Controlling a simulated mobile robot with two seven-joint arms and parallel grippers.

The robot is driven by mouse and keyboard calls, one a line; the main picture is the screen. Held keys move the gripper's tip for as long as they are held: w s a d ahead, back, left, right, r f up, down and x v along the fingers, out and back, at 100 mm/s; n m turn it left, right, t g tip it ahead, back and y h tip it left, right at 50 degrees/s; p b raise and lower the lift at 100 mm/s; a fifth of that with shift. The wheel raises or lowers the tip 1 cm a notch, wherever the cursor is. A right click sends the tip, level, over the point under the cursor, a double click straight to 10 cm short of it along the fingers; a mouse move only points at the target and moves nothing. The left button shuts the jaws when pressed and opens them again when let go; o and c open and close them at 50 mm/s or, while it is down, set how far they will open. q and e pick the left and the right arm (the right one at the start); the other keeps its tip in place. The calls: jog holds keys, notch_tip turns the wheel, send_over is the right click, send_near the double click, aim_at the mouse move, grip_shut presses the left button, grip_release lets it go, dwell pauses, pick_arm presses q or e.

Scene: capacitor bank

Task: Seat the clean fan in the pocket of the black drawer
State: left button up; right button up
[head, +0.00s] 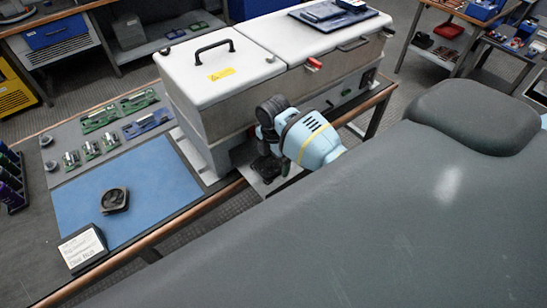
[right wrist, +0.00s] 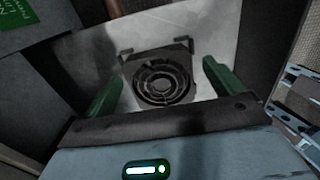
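A dark round-grilled fan (right wrist: 160,83) lies on a pale grey plate (right wrist: 205,38) between small dark corner brackets in the right wrist view. In the head view this dark fan (head: 266,168) shows partly, low at the front of the white machine. My right gripper (right wrist: 162,86) is over it, its green fingers spread on either side with gaps to the fan; it is open. In the head view the right gripper (head: 279,170) is mostly hidden by its wrist. Another dark fan (head: 115,200) lies on the blue mat (head: 85,190). I cannot tell which fan is clean. My left gripper is out of view.
The white machine (head: 215,75) with a black handle stands behind the gripper. Green circuit boards (head: 98,118) and small capacitors lie behind the mat. A small labelled box (head: 83,250) stands at the mat's front corner. Much of the mat is clear.

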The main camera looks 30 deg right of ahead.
dwell(0.4)
notch_tip(320, 180, up, 8)
jog(key=shift+w, duration=0.1)
dwell(0.4)
jog(key=shift+f, duration=0.1)
